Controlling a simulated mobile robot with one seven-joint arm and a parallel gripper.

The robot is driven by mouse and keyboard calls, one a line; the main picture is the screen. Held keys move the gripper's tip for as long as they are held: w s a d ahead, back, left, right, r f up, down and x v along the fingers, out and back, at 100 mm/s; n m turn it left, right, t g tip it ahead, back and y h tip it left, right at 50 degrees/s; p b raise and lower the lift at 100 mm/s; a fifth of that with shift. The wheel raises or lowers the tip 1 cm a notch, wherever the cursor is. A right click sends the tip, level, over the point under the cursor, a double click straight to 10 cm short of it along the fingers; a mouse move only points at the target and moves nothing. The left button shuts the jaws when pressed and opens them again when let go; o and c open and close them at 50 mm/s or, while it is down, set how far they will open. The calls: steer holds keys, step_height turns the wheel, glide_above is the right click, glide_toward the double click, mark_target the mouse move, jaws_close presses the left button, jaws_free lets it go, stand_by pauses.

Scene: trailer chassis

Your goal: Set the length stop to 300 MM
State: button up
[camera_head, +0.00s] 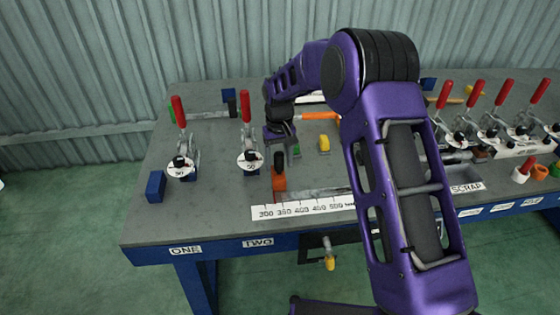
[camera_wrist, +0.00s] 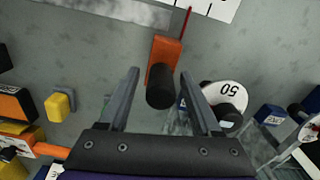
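The length stop is an orange block (camera_head: 279,183) with an upright black knob (camera_head: 279,160). It stands behind the white scale strip (camera_head: 306,208), near the 300 and 350 labels; the exact reading is unclear. In the wrist view the orange block (camera_wrist: 166,50) has a thin red pointer reaching the scale's edge (camera_wrist: 214,8), whose numbers are out of view. My gripper (camera_head: 286,152) is above and just behind the stop. In the wrist view its open fingers (camera_wrist: 159,76) are either side of the black knob (camera_wrist: 160,90), with gaps to both.
Red-handled toggle clamps stand left of the stop (camera_head: 246,140) (camera_head: 181,145) and several more at the right. A 50 disc (camera_wrist: 224,98) is close to one finger. A yellow block (camera_head: 324,143) and an orange-handled tool (camera_head: 320,116) lie behind. A metal bar (camera_head: 320,194) extends right.

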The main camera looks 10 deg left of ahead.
step_height(320, 180, up, 17)
steer(key=p, duration=0.1)
steer(key=shift+r, duration=0.2)
stand_by(0.5)
